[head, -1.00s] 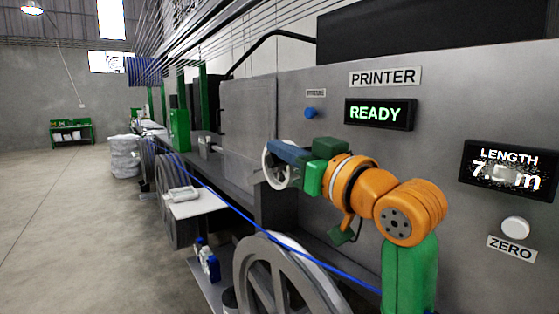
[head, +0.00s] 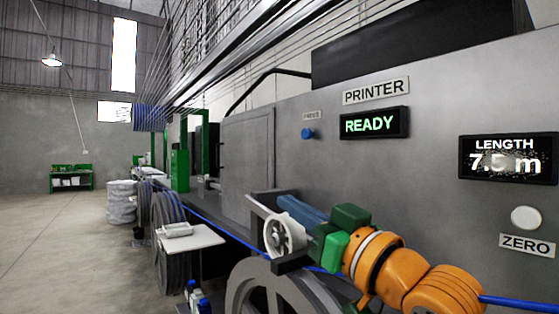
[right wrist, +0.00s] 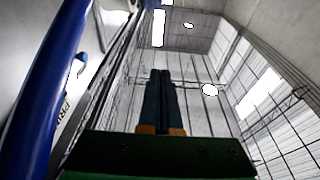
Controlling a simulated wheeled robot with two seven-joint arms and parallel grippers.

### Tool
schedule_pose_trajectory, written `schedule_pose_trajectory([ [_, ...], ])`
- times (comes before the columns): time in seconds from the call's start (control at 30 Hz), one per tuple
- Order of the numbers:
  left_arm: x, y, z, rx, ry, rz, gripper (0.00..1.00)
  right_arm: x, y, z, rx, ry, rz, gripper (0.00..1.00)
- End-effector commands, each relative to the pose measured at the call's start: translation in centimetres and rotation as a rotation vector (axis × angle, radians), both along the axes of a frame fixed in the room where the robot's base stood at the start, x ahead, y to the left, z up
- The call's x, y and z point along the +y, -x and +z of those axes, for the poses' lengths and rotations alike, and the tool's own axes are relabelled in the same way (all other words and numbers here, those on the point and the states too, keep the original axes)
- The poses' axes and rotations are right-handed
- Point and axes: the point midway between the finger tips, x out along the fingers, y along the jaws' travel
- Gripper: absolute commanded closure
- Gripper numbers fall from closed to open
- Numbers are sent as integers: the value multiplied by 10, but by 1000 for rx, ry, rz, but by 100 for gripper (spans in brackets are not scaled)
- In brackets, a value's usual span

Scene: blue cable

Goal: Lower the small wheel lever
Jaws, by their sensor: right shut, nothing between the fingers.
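The small wheel (head: 278,237), pale with spokes, shows in the head view beside the machine's front, just above the large wheel. A grey lever arm (head: 257,208) reaches its upper left side. My right gripper (head: 284,202) has its blue fingers together and empty, at the wheel's upper right edge. I cannot tell whether they touch the wheel or the lever. In the right wrist view the shut fingers (right wrist: 160,74) point toward the roof, and the wheel is not seen there. My left gripper is not in view.
The blue cable (head: 215,226) runs along the machine, passing near the small wheel; it is large at the left of the right wrist view (right wrist: 42,90). A large grey wheel (head: 245,290) stands below. The printer panel (head: 440,225) is close behind my arm. Open floor (head: 60,245) lies left.

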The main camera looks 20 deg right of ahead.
Motion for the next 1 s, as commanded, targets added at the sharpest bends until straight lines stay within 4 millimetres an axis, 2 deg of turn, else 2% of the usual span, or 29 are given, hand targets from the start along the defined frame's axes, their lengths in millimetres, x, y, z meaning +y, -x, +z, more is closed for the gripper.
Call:
schedule_pose_trajectory([
  [0.1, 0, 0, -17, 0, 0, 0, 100, -8, 20, -10, -6, 1, -4, 100],
  [0.23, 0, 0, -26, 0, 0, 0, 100, -15, 41, -15, -6, 1, -2, 100],
  [0.37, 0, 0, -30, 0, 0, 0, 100, -19, 53, -16, -2, 1, -1, 100],
  [0.87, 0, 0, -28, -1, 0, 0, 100, -20, 55, -15, 0, 0, -1, 100],
  [0.97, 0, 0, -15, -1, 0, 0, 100, -20, 55, -1, 0, 0, -1, 100],
  [1.0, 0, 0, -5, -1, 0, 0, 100, -20, 55, 9, 0, 0, -1, 100],
])
